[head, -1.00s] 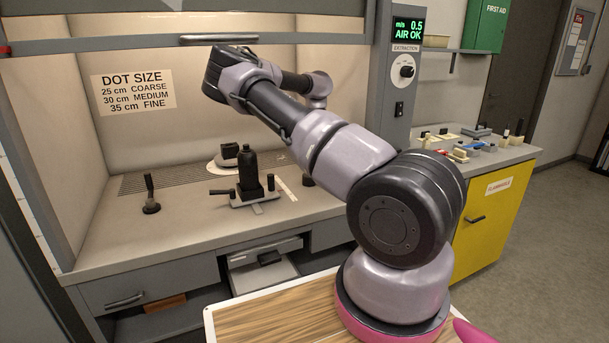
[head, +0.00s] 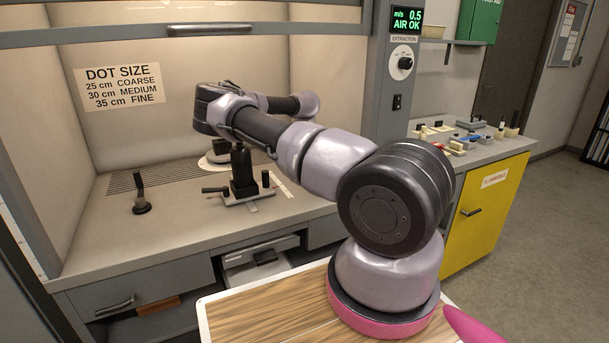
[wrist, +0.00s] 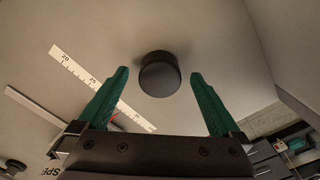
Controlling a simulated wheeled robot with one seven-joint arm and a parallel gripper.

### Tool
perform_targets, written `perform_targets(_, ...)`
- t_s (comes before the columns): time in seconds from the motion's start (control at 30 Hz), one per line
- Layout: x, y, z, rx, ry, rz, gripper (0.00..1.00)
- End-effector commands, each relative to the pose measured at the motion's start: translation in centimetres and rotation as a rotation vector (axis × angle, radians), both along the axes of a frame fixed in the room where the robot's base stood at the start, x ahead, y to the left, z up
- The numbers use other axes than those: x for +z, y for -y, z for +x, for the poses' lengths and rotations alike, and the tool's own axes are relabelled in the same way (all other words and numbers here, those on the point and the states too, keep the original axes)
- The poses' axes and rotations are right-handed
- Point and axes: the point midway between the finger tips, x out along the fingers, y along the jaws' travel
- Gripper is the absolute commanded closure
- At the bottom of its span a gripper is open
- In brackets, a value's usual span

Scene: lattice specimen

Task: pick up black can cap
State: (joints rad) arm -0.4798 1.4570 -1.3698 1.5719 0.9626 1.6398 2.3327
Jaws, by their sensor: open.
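The black can cap (wrist: 158,76) is a round dark piece on the pale surface in the wrist view. It lies between and slightly beyond the fingertips of my gripper (wrist: 160,76). My gripper is open, with one green finger on each side of the cap and a visible gap on both sides. Nothing is held. In the head view my arm hides both the gripper and the cap.
A ruler strip (wrist: 85,75) lies left of the cap. In the head view a dark bottle-like object (head: 242,172) stands on a grey fixture (head: 247,198) in the hood. A black upright tool (head: 140,195) stands left; bench between is clear.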

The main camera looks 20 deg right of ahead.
Motion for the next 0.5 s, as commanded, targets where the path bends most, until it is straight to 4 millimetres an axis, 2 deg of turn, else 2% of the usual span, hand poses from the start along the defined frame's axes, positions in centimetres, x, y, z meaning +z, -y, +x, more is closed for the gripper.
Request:
perform_targets(0.13, -1.7, 0.0, 0.0, 0.001, -0.001, -0.001, 0.00)
perform_targets(0.4, -2.0, 0.0, 0.0, 0.002, 0.001, 0.000, 0.00)
perform_targets(0.43, -2.0, 0.0, 0.0, 0.002, 0.001, 0.000, 0.08)
perform_targets(0.5, -2.0, 0.0, 0.0, 0.002, 0.001, 0.000, 0.34)
